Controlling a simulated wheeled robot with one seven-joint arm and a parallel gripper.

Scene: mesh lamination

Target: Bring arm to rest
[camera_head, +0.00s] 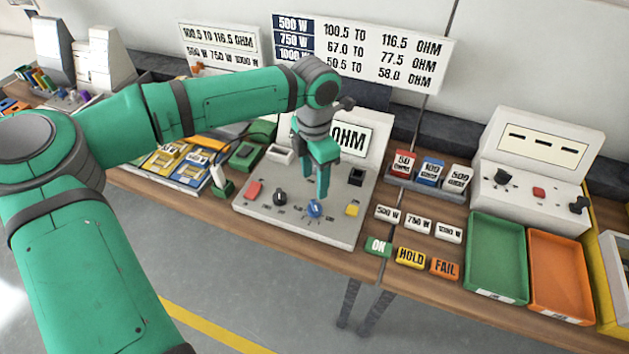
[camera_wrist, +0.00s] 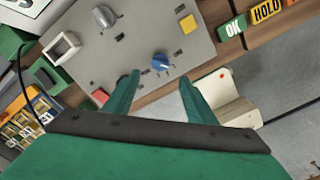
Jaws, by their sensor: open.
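My green arm reaches in from the left in the head view and bends down at the wrist over the meter. My gripper (camera_head: 322,182) points down above the grey meter panel (camera_head: 325,232), close to its blue knob (camera_head: 314,208). In the wrist view my gripper (camera_wrist: 157,92) shows two green fingers spread apart with nothing between them. The blue knob (camera_wrist: 160,62) lies just beyond the fingertips in that view. Whether a fingertip touches the knob cannot be told.
The meter has a display marked OHM (camera_head: 350,139) behind my wrist. To the right are OK (camera_head: 377,245), HOLD (camera_head: 411,257) and FAIL (camera_head: 445,268) blocks, a green tray (camera_head: 497,295) and an orange tray (camera_head: 560,318). Open floor (camera_head: 250,290) lies before the bench.

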